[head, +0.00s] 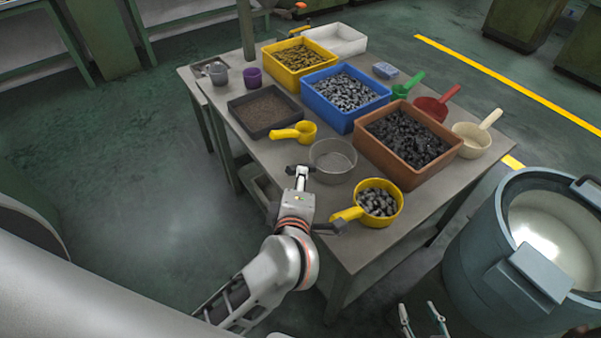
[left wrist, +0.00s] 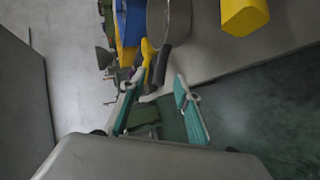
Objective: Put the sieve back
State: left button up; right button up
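The sieve (head: 333,160) is a round grey bowl standing on the table near its front edge. In the left wrist view its bowl (left wrist: 168,18) is cut by the top edge, with a dark handle below it. My left arm reaches up beside the sieve in the head view, where its wrist hides its fingers. In the left wrist view my left gripper (left wrist: 160,105) is open and empty, with its teal fingers apart, short of the sieve handle. My right gripper (head: 421,319) is at the bottom right of the head view, open and empty, below the table edge.
Brown (head: 405,180), blue (head: 330,122) and black (head: 240,122) bins crowd the table (head: 285,155). A large grey-blue drum (head: 490,270) stands right of the table.

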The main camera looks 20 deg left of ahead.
pick_arm(q)
jog(key=s+a+r+m+t, duration=0.2)
jog(key=a+r+m+t, duration=0.2)
jog(key=r+m+t, duration=0.4)
jog(key=s+d+f+m+g+h, duration=0.3)
jog(key=d+f+m+h, duration=0.3)
jog(key=f+m+h, duration=0.3)
jog(key=s+a+f+m+g+y, duration=0.1)
jog(key=s+a+f+m+g, duration=0.2)
jog(key=f, duration=0.7)
jog(key=s+a+f+m+g+y, duration=0.2)
jog(key=s+f, duration=0.4)
jog(key=f, duration=0.4)
jog(key=shift+a+m+g, duration=0.5)
jog(key=shift+a+g, duration=0.5)
jog(key=shift+a, duration=0.25)
